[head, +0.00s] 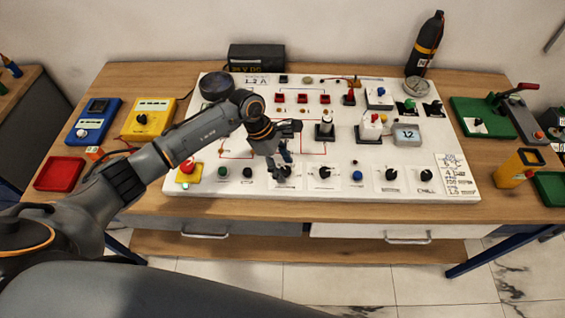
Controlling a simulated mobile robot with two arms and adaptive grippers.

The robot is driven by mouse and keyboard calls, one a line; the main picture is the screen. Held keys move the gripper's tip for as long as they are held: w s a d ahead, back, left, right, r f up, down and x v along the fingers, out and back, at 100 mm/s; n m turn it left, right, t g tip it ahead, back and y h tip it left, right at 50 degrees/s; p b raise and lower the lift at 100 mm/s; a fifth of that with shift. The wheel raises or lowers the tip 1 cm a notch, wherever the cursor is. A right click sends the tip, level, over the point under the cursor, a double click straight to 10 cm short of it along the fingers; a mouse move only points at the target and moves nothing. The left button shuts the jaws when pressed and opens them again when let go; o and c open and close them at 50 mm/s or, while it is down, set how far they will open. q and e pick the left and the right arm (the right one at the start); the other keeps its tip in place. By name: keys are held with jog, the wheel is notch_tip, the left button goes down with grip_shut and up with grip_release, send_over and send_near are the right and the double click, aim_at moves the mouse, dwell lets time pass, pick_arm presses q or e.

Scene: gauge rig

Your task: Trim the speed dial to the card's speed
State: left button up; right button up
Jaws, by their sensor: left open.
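A white panel (200,215) lies on the wooden bench. A row of black dials runs along its front: one (285,172) under my left gripper, one (324,172) to its right, and two more (391,174) (426,174) farther right. The dial labels are too small to read surely, so I cannot tell which is the speed dial. A white printed card (455,175) is at the panel's right front; its text is unreadable. My left gripper (280,162) is open, pointing down just above the first dial, partly covering it; contact cannot be told. My right gripper is not in view.
A red mushroom button (187,167) sits at the panel's left front. Plugs and switches fill the panel's back half. A black bottle (425,45) stands behind. Blue (93,121) and yellow (149,118) meters lie left.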

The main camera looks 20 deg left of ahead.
pick_arm(q)
grip_shut()
jog(key=shift+n, duration=0.4)
jog(key=shift+s+n+t+b, duration=0.15)
jog(key=shift+n+t+b, duration=0.35)
jog(key=shift+n, duration=0.4)
jog(key=n+t, duration=0.1)
jog(key=n, duration=0.3)
jog(key=shift+s+d+n+t+y+b, duration=0.1)
jog(key=shift+n+t+y+b, duration=0.25)
jog(key=shift+n+t+y, duration=0.05)
grip_release()
